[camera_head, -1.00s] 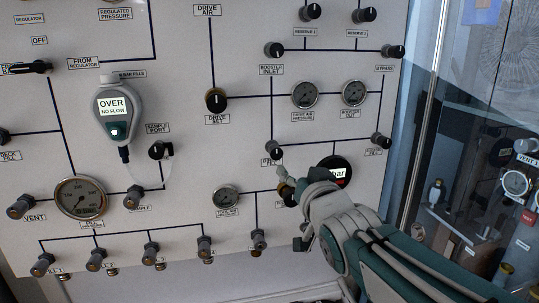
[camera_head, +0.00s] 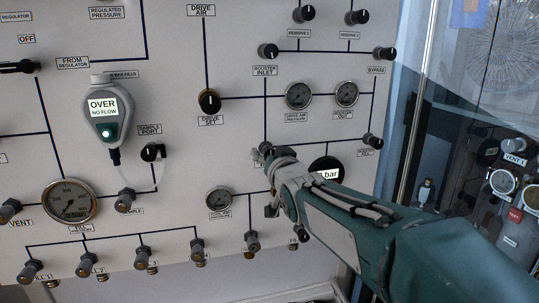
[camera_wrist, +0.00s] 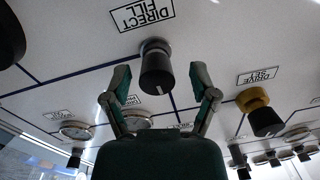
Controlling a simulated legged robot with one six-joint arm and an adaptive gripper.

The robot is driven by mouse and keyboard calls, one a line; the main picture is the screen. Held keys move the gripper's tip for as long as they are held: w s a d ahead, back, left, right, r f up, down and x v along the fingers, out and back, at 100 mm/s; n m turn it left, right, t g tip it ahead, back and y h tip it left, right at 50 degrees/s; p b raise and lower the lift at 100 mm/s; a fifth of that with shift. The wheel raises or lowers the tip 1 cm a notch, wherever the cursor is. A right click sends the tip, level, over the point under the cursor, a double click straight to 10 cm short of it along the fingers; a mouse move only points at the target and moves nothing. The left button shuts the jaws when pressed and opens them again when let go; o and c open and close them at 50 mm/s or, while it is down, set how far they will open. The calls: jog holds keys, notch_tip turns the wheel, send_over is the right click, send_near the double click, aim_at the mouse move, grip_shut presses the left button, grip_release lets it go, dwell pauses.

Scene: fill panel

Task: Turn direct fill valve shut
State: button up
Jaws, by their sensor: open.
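The direct fill valve (camera_wrist: 156,72) is a dark knob with a white mark on a metal stem. In the wrist view it stands in front of the panel beside its "DIRECT FILL" label (camera_wrist: 142,14). My gripper (camera_wrist: 159,75) is open, with one finger on each side of the knob. Gaps show between the fingers and the knob, so it is not gripped. In the head view my gripper (camera_head: 272,158) is at the panel, and its wrist hides the valve.
A yellow-collared knob (camera_wrist: 262,112) is right of the gripper in the wrist view. In the head view, a digital gauge (camera_head: 327,171) is close beside my arm, with a tool pressure gauge (camera_head: 219,199) to the lower left. A glass partition (camera_head: 425,110) stands at the right.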

jog(key=shift+a, duration=0.15)
jog(key=shift+d, duration=0.4)
grip_shut()
jog(key=shift+a, duration=0.1)
jog(key=shift+m, duration=0.3)
grip_release()
